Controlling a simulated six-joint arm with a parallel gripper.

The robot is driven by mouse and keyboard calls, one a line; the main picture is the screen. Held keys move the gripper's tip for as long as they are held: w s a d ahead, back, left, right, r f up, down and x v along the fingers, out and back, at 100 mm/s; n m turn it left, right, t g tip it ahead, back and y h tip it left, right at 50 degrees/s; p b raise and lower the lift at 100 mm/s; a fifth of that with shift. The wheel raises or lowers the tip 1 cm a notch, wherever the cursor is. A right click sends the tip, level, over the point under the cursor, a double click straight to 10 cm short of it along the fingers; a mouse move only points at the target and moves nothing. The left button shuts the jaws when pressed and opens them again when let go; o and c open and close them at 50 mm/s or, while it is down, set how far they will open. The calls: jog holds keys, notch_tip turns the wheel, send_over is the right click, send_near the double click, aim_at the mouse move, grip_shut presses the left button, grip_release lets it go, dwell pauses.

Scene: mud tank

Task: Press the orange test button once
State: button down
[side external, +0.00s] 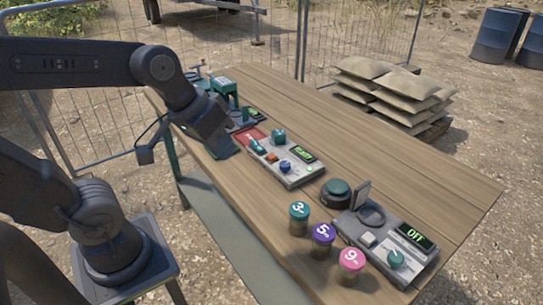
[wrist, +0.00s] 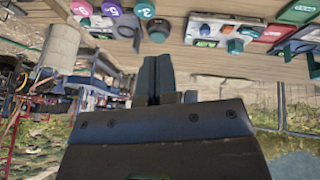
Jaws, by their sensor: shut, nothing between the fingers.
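The orange button (side external: 271,157) sits on a grey control box (side external: 292,180) near the middle of the table in the side view. Beside it are a blue knob (side external: 285,167), a teal knob (side external: 278,136) and a lit green display (side external: 302,153). My gripper (side external: 226,152) is left of the box, apart from the button; its fingertips are hard to make out there. In the wrist view my gripper's fingers (wrist: 156,68) are together and empty. The control box shows at the top of that view (wrist: 191,28), with a small orange spot that looks like the button (wrist: 228,29).
A second box with an OFF display (side external: 415,236), a dark round teal-topped button (side external: 337,193) and three numbered jars (side external: 323,236) stand at the near right. Green equipment (side external: 223,88) is at the far left of the table. The table's (side external: 420,170) back right is clear.

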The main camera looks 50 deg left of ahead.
jog(key=w+a+n+h, duration=0.1)
jog(key=w+n+h, duration=0.1)
jog(key=w+n, duration=0.55)
jog(key=n+t, duration=0.3)
jog(key=n, duration=1)
send_over(271, 157)
notch_tip(271, 157, down, 10)
jog(key=shift+f, duration=4.35)
jog(key=shift+f, duration=0.1)
jog(key=shift+f, duration=0.3)
